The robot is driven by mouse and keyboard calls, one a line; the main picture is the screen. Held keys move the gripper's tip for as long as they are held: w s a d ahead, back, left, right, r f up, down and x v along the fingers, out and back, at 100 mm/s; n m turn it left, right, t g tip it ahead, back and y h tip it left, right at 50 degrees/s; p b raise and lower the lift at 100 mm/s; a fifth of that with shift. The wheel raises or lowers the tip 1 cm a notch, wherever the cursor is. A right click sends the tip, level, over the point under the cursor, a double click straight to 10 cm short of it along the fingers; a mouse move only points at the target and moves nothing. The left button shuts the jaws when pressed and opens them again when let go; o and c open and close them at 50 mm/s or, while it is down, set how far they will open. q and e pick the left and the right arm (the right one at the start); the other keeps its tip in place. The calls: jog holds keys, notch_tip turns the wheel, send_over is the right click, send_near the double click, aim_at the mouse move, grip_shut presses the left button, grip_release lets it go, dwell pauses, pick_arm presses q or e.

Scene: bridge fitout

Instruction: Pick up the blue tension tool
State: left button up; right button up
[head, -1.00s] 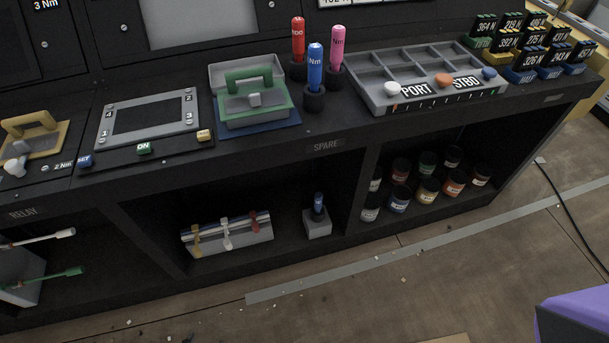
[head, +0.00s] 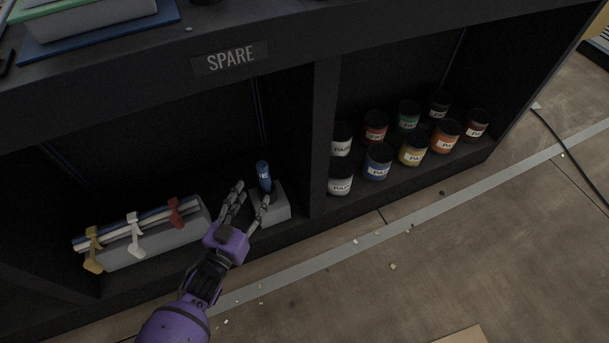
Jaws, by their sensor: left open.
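A small blue tool (head: 264,175) stands upright in a grey block (head: 275,210) on the lower shelf, under the SPARE label. My left gripper (head: 252,195) reaches in from below, its fingers spread and empty. The fingertips are close to the tool, one to its left and one in front of the block. I cannot tell whether they touch the block. The lower front of the block is partly hidden by the gripper. My right gripper is not in view.
A grey holder (head: 160,240) with clips in yellow, white and red lies to the left on the shelf. A divider (head: 324,140) stands right of the block. Several paint jars (head: 377,160) fill the right compartment. The shelf top (head: 120,95) overhangs the tool.

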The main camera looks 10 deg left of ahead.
aim_at(262, 179)
pick_arm(q)
jog(key=shift+w+d+r, duration=0.15)
jog(key=shift+d+r, duration=0.35)
jog(key=shift+r, duration=0.1)
jog(key=shift+w+r, duration=0.1)
jog(key=shift+w, duration=0.1)
jog(key=w+b, duration=0.1)
jog(key=w, duration=0.1)
jog(key=w+b, duration=0.1)
jog(key=w, duration=0.1)
jog(key=w+b, duration=0.1)
jog(key=w, duration=0.2)
jog(key=shift+d, duration=0.4)
jog(key=shift+s, duration=0.1)
jog(key=shift+r, duration=0.1)
jog(key=shift+c, duration=0.4)
grip_shut()
